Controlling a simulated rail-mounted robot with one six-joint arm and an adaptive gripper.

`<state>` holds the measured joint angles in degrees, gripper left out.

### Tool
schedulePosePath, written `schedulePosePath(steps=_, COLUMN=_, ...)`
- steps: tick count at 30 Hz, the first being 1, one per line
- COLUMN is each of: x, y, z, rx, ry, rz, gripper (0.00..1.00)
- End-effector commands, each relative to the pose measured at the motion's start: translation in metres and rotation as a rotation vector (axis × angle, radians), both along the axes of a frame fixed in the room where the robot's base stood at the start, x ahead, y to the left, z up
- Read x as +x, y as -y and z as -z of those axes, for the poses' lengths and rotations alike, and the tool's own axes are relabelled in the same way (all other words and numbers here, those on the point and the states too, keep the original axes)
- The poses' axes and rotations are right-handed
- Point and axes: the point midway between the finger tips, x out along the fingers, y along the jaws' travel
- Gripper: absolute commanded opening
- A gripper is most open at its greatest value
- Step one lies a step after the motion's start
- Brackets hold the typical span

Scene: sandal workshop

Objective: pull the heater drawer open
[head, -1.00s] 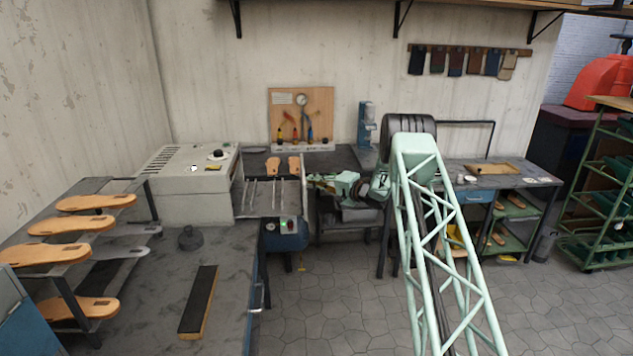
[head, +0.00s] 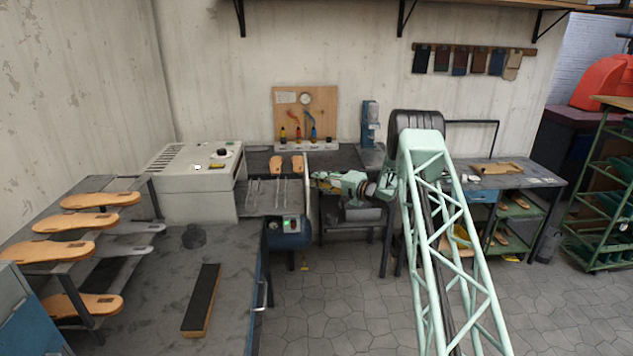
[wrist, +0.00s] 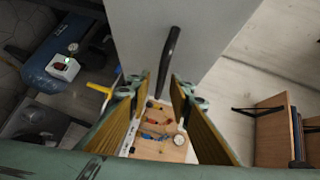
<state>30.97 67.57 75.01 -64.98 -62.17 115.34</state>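The heater (head: 195,185) is a pale box with a vented top and a dark knob, on the bench at left. A flat tray with several thin light rods (head: 270,196) lies between its right side and an upright pale front panel (head: 307,195). In the wrist view this drawer front (wrist: 205,35) fills the top middle and carries a dark bar handle (wrist: 170,58). My gripper (wrist: 157,88) is open, with its fingers on either side of the handle's near end. In the head view my gripper (head: 317,177) is just right of the panel. Contact with the handle cannot be told.
A blue tank with a gauge box (head: 289,228) sits below the tray. A tool board (head: 305,112) stands against the wall behind. Sandal soles (head: 100,200) lie on a rack at left. Clear stone floor (head: 340,310) is in front.

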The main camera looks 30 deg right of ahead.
Motion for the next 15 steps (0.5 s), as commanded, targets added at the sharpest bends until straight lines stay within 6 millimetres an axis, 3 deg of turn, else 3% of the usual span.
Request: schedulePosePath(steps=15, x=-0.065, y=0.028, z=-0.010, rx=0.001, ry=-0.002, rz=0.000, gripper=0.19)
